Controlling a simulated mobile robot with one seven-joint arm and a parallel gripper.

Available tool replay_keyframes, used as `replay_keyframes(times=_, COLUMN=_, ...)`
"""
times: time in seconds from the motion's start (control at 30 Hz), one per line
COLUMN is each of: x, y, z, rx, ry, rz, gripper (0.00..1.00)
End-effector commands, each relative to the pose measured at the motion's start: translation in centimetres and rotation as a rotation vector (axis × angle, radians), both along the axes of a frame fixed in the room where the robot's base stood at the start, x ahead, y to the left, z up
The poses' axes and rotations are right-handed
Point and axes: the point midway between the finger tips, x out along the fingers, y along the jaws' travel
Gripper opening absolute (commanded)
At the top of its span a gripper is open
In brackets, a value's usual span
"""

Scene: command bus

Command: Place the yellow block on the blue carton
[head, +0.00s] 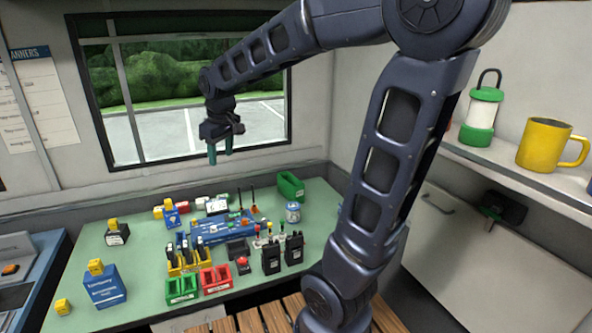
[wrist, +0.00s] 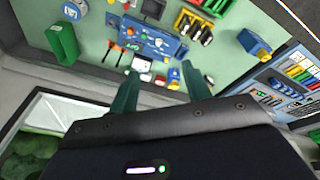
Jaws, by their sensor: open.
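My gripper (head: 220,155) is open and empty, high above the back of the green table, in front of the window. Its two teal fingers also show apart in the wrist view (wrist: 162,84). A large blue carton (head: 105,291) stands at the table's front left with a yellow block (head: 96,266) on top. Another yellow block (head: 62,306) lies on the table left of it. A smaller blue carton (head: 172,218) at the back also has a yellow block (head: 168,204) at its top. A blue carton with yellow on it shows in the wrist view (wrist: 253,42); I cannot tell which.
A black box (head: 117,236) with a yellow piece on it stands at left. Red and green trays (head: 215,279), black radios (head: 271,257) and a blue console (head: 215,231) crowd the middle. A green bin (head: 291,186) stands at the back right. Bare table lies around the large carton.

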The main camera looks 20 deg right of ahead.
Motion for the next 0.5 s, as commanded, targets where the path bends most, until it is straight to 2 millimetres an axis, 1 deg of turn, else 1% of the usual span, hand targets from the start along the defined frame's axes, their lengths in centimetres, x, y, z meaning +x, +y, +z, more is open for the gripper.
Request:
replay_keyframes(times=0.03, x=-1.0, y=-1.9, z=0.4, rx=0.011, ry=-0.014, rz=-0.05, gripper=0.49)
replay_keyframes(times=0.2, x=-4.3, y=-7.2, z=0.6, rx=0.044, ry=-0.047, rz=-0.208, gripper=0.49)
replay_keyframes(times=0.4, x=-8.8, y=-12.1, z=0.0, rx=0.084, ry=-0.089, rz=-0.388, gripper=0.49)
replay_keyframes(times=0.5, x=-10.9, y=-14.1, z=-0.5, rx=0.105, ry=-0.109, rz=-0.472, gripper=0.49)
